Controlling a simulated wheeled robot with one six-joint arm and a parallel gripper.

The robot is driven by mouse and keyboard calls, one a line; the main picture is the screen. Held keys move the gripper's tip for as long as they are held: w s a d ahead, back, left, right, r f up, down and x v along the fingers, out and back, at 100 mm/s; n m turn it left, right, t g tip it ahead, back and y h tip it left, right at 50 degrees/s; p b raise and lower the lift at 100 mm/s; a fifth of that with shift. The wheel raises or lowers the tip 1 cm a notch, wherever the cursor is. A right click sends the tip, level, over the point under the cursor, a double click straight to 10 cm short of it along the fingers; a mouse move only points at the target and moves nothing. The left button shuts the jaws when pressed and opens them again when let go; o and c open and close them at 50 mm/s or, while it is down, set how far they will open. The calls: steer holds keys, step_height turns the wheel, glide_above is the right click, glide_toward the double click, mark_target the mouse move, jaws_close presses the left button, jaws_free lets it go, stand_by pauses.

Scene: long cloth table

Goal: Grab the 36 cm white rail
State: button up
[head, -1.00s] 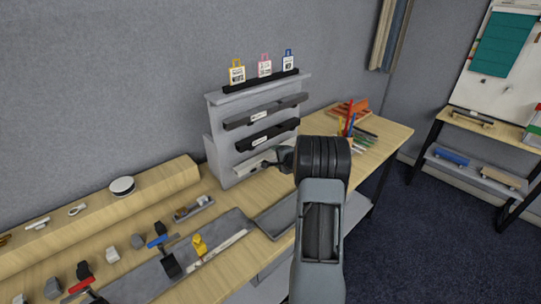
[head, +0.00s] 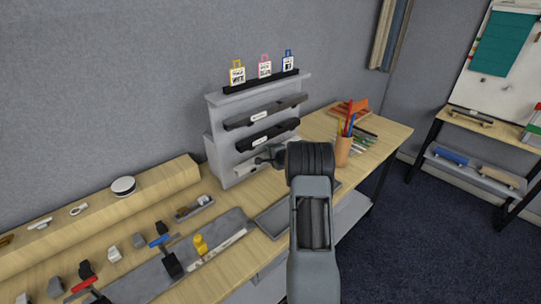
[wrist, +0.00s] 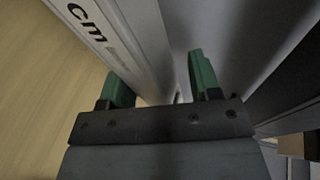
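The white rail (head: 247,166) lies on the lowest tier of the grey stepped rack (head: 217,143), partly hidden behind my gripper in the head view. In the wrist view the white rail (wrist: 140,35) runs down from the top, with "cm" printed on its face. My gripper (wrist: 162,86) is open, with its two green fingertips on either side of the rail. The left fingertip is close to the rail, and a gap shows between the rail and the right fingertip. In the head view my gripper (head: 268,157) is at the rack's lowest tier, its fingers small and dark.
Two dark rails (head: 266,112) lie on the tiers above. Bag-shaped tags (head: 264,69) stand on top. A pen cup (head: 343,150) stands right of my arm. A grey tray (head: 270,222) and a grey mat (head: 215,250) with clamps lie in front.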

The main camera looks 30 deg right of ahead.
steer(key=c, duration=0.9)
steer(key=shift+c, duration=0.2)
